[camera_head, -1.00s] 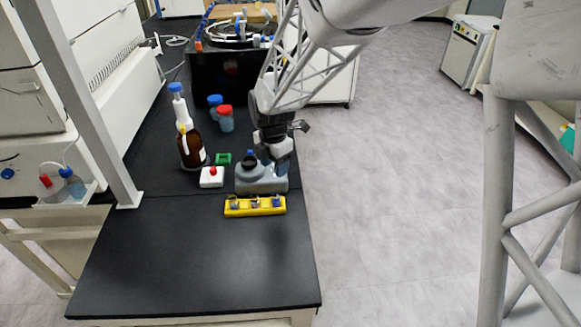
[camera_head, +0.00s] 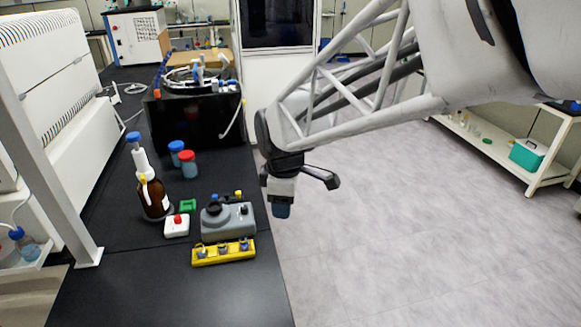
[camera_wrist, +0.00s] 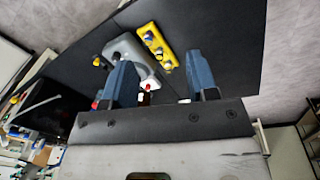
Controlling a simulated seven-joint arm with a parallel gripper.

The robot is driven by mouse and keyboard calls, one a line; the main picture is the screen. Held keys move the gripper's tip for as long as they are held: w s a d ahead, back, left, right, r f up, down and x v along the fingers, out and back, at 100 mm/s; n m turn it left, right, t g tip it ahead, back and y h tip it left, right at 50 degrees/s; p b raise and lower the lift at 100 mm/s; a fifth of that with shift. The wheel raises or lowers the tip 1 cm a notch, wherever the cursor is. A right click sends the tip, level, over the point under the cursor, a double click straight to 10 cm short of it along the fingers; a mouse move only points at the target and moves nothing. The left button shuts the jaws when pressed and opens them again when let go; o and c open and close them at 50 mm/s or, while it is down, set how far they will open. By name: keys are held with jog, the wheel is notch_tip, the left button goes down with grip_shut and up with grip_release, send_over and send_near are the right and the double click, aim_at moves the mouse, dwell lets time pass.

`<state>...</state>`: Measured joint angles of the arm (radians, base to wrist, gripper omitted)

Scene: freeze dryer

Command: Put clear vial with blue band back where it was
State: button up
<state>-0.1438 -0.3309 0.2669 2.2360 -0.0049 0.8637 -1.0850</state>
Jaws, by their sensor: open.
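My gripper (camera_head: 281,210) hangs past the bench's right edge, to the right of the rack and grey device, pointing down. In the wrist view its two blue fingers (camera_wrist: 158,62) are wide apart with nothing between them.
A grey device (camera_head: 228,222) stands just behind the rack, with a white box with a red button (camera_head: 177,226), a green block (camera_head: 188,205) and a brown bottle (camera_head: 154,199) to the left. Two capped bottles (camera_head: 188,164) stand farther back. The bench's front is clear.

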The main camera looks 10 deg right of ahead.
jog(key=s+d+r+m, duration=0.2)
jog(key=s+d+m, duration=0.1)
jog(key=s+m, duration=0.4)
jog(key=s+d+r+m+t, duration=0.1)
jog(key=s+d+r+m, duration=0.1)
jog(key=s+d+m, duration=0.2)
jog(key=s+m, duration=0.3)
jog(key=s, duration=0.4)
jog(key=shift+r, duration=0.2)
jog(key=shift+w+d, duration=0.1)
dwell(1.1)
